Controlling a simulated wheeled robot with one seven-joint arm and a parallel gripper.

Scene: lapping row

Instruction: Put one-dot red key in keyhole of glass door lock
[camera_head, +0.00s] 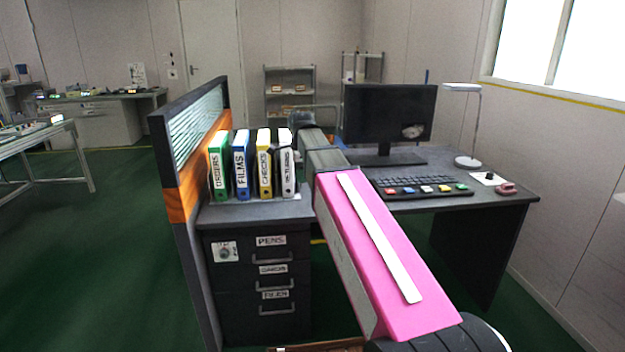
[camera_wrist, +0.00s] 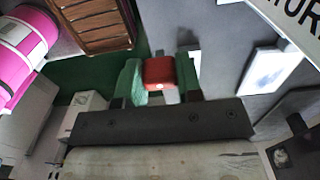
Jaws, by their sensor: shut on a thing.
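In the wrist view my gripper (camera_wrist: 160,82) has green fingers closed on a red key head (camera_wrist: 158,70) with one white dot. A pale part shows just below the red head, between the fingers. The key's far end is hidden. In the head view my arm reaches over the desk to beside the binders, and the fingers and key are hidden there. I cannot make out a glass door lock in either view. A round lock on a white plate (camera_head: 225,252) sits on the drawer unit, left of the PENS label.
Several binders (camera_head: 240,172) stand on the desk (camera_head: 255,210), close left of my arm. A partition (camera_head: 182,165) borders them. A monitor (camera_head: 388,115), keyboard (camera_head: 410,181) and lamp (camera_head: 468,160) stand at right. A slatted wooden thing (camera_wrist: 92,20) shows in the wrist view. Green floor is open at left.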

